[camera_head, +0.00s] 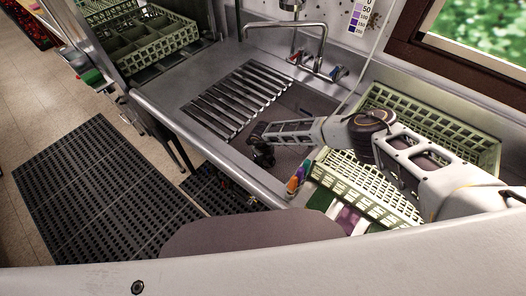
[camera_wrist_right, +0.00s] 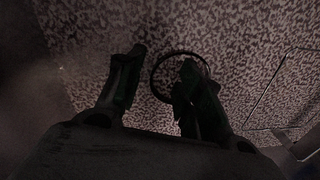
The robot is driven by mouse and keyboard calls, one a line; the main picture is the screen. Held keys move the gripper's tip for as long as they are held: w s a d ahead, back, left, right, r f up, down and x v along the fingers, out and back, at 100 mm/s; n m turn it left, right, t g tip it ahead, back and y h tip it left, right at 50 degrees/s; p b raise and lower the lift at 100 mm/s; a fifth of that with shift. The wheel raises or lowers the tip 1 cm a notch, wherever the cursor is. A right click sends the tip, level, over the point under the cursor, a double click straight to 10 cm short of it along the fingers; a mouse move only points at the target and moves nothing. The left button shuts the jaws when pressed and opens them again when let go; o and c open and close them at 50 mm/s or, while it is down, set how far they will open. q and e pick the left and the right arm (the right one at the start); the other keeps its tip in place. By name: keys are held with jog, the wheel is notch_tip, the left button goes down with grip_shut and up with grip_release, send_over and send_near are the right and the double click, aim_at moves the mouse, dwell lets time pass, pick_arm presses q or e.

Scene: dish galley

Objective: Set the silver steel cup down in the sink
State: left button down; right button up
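My right arm reaches in from the right, and its gripper (camera_head: 262,152) is low at the sink basin (camera_head: 312,103), by the basin's front wall. In the right wrist view the two dark fingers of this gripper (camera_wrist_right: 161,66) stand apart, with no object visible between them. A thin dark ring (camera_wrist_right: 158,82) lies beyond and partly behind the right finger; speckled surface shows through it. I cannot tell whether it is a drain or a rim. I cannot make out the silver steel cup in either view. My left gripper is not in view.
A slatted metal rack (camera_head: 238,98) lies left of the basin. A faucet (camera_head: 290,24) stands behind it. A pale green dish rack (camera_head: 440,118) is at the right under my arm. Coloured bottles (camera_head: 296,180) stand at the front edge. Another green rack (camera_head: 150,48) is at the back left.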

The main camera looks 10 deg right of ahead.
notch_tip(320, 180, up, 11)
jog(key=shift+s+a, duration=0.2)
jog(key=shift+a, duration=0.1)
dwell(0.5)
